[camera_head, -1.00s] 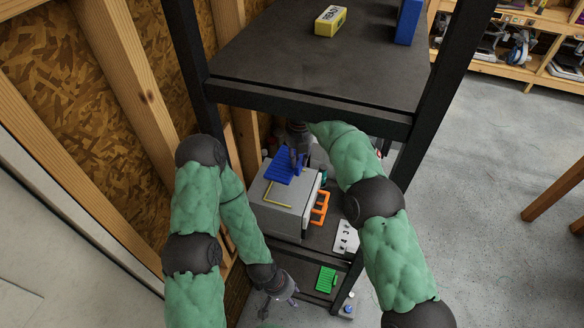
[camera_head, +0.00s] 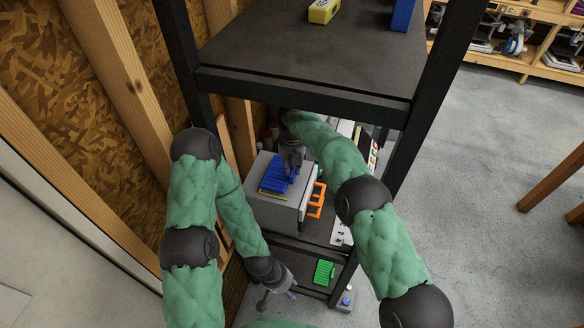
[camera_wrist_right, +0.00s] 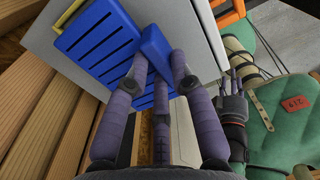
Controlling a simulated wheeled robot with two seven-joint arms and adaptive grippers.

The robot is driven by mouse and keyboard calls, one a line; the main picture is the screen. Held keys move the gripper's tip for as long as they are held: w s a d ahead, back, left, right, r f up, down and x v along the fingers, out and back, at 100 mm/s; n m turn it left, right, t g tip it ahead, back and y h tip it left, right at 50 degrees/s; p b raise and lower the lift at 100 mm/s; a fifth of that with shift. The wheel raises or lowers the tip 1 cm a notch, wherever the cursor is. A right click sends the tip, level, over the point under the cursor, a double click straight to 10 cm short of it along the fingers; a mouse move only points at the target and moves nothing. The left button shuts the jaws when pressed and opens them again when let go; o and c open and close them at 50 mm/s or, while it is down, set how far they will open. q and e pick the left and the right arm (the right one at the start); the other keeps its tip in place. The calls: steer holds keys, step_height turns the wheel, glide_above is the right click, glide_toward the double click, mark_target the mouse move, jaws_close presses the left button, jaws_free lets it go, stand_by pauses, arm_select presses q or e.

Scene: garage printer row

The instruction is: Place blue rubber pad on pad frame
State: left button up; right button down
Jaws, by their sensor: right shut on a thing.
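The blue rubber pad (camera_head: 274,175) is a slotted plate with a raised blue grip block. It is over the top of a grey box (camera_head: 271,212). My right gripper (camera_head: 291,172) is shut on the grip block; the right wrist view shows its fingers (camera_wrist_right: 163,62) around it and the pad (camera_wrist_right: 95,45) below. The yellow pad frame (camera_head: 269,194) shows only as a thin strip along the pad's near edge, and also in the right wrist view (camera_wrist_right: 84,36). Whether pad and frame touch is unclear. My left gripper (camera_head: 278,293) is open and empty, low in front of the shelf.
An orange bracket (camera_head: 316,200) is on the box's right side. A green slotted piece (camera_head: 324,272) lies on a lower shelf. The upper shelf (camera_head: 310,60) and black posts (camera_head: 440,95) close in above and beside my right arm. Wooden studs stand at left.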

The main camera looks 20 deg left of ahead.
steer(key=shift+f, duration=0.4)
steer(key=c, duration=1.1)
jaws_free()
steer(key=shift+o, duration=0.2)
step_height(320, 180, up, 9)
steer(key=shift+f+p, duration=0.2)
steer(key=shift+p, duration=0.4)
